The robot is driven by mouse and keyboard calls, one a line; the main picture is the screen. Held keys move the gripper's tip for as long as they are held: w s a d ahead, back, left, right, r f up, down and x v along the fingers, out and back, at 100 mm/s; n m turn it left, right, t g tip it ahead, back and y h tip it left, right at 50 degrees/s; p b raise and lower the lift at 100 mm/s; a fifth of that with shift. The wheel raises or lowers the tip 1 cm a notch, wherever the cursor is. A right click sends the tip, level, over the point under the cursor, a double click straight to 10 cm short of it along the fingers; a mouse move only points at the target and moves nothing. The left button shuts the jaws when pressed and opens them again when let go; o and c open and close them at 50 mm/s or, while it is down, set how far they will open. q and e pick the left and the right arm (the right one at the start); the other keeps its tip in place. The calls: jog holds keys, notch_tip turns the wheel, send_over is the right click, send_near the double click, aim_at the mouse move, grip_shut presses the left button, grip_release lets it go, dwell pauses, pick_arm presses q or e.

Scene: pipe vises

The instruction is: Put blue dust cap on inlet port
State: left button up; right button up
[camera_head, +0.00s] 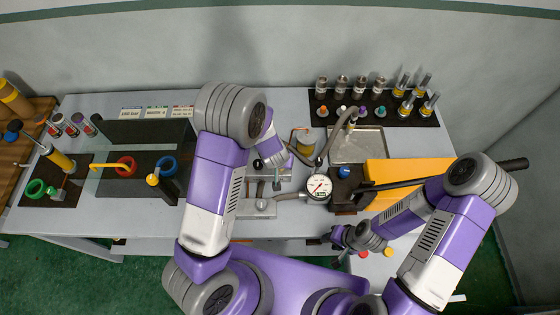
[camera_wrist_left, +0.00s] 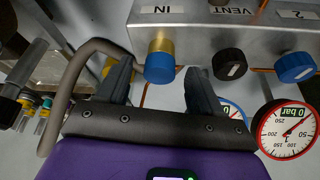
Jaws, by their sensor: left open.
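In the left wrist view the blue dust cap (camera_wrist_left: 160,68) sits against the end of the brass inlet port (camera_wrist_left: 161,45) under the label "IN", in line with it. My left gripper (camera_wrist_left: 157,72) is open, with one dark finger on each side of the cap and visible gaps to it. Whether the cap is fully seated cannot be told. In the head view my left arm hides the left gripper and most of the port area. My right gripper (camera_head: 339,237) is near the front edge of the bench; its finger opening is too small to read.
Beside the port are a black knob (camera_wrist_left: 229,64) by "VENT", a blue knob (camera_wrist_left: 294,67) by "2" and a red-rimmed gauge (camera_wrist_left: 285,130). A grey hose (camera_wrist_left: 75,85) curves close on the left. A yellow block (camera_head: 398,172) and a black fittings rack (camera_head: 325,118) stand right of the manifold.

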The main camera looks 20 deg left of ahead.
pick_arm(q)
jog(key=p+v, duration=0.2)
jog(key=v, duration=0.5)
jog(key=shift+r, duration=0.25)
